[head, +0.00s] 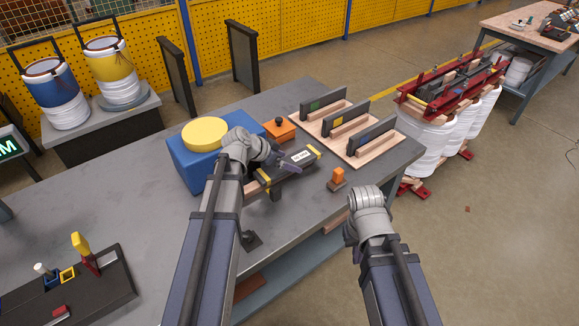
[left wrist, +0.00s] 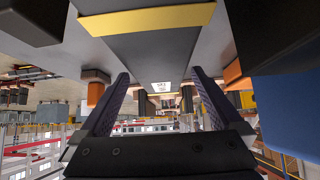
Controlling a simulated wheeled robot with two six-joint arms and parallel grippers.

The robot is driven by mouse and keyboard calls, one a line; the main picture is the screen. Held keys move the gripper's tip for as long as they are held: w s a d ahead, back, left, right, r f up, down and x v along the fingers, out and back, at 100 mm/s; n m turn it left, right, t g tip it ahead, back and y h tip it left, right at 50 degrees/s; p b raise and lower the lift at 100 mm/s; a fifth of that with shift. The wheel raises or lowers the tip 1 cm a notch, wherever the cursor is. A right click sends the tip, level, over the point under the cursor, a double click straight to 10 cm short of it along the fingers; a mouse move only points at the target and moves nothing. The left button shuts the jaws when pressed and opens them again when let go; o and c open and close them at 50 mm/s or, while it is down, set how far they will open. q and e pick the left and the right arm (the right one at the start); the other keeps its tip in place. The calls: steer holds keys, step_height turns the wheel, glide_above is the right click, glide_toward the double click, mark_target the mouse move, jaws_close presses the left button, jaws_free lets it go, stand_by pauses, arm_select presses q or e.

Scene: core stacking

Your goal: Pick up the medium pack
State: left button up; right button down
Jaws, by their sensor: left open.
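A long dark pack with yellow bands near its ends and a white label (head: 300,157) lies raised above the grey workbench; I take it for the medium pack. My left gripper (head: 272,158) is at its near-left side, partly hidden by my own wrist. In the left wrist view the dark pack (left wrist: 150,48) runs away from me with a yellow band close by. The open fingers of my left gripper (left wrist: 160,78) stand apart towards its two sides, with no clear contact. My right wrist shows right of the bench edge; its fingers are hidden.
A blue box (head: 190,165) with a yellow round top stands left of the pack. Orange blocks (head: 279,128) (head: 338,176) stand behind and right. A wooden board (head: 375,155) holds three dark uprights. The left bench top is mostly clear, with a dark tool tray (head: 110,290) at front left.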

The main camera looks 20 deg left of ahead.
arm_select(q)
jaws_close()
stand_by(0.7)
